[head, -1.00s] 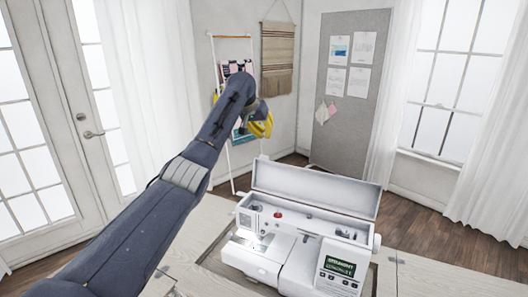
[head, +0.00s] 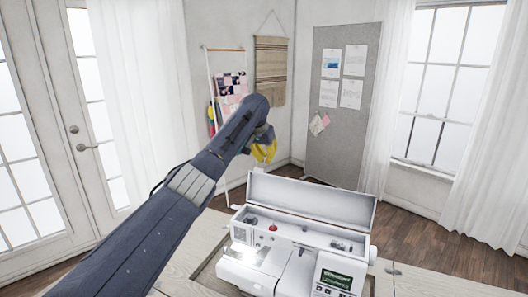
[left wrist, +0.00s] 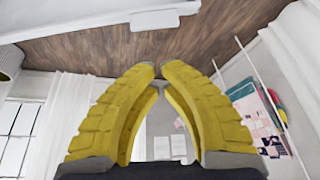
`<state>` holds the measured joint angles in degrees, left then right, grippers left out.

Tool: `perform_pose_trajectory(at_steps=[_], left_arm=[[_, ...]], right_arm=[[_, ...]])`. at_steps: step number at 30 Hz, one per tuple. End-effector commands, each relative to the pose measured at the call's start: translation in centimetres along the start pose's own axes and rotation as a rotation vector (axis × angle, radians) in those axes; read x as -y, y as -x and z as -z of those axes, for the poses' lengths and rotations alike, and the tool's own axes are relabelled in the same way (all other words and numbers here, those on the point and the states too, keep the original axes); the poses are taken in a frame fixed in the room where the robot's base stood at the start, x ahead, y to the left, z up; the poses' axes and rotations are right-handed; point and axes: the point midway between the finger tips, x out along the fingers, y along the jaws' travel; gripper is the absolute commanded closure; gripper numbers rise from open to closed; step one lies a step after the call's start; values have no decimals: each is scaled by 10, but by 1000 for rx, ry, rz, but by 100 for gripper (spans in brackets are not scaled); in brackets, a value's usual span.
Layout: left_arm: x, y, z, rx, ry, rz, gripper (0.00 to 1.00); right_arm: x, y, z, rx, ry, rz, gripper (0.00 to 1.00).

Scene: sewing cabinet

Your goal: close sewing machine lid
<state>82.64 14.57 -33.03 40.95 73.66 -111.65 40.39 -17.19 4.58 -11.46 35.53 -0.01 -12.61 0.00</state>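The white sewing machine (head: 300,279) stands in the cabinet opening at the bottom of the head view. Its lid (head: 312,203) is open, tilted up at the back of the machine, with its hollow inner side facing me. My left gripper (head: 264,152) is in the air above and behind the lid's left end, apart from it. In the left wrist view its yellow fingers (left wrist: 159,68) curve in until the tips almost meet, with nothing between them. My right gripper is in no view.
The wooden cabinet top (head: 185,262) lies around the machine. A white rack with hanging cloth (head: 231,90) stands behind my left arm. A grey pinboard (head: 338,130) leans at the back wall. Wooden floor (head: 440,235) is free on the right. A white edge (left wrist: 70,14) crosses the left wrist view's top.

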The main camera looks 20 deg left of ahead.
Motion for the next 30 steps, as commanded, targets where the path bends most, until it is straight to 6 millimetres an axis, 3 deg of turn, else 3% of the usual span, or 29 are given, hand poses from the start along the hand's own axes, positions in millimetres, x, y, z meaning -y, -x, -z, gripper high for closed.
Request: perform_pose_trajectory(at_steps=[7, 30], left_arm=[[-1, -26, 0, 2, 0, 1, 100], [0, -1, -28, 0, 0, -1, 100]], right_arm=[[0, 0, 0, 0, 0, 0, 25], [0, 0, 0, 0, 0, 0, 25]])
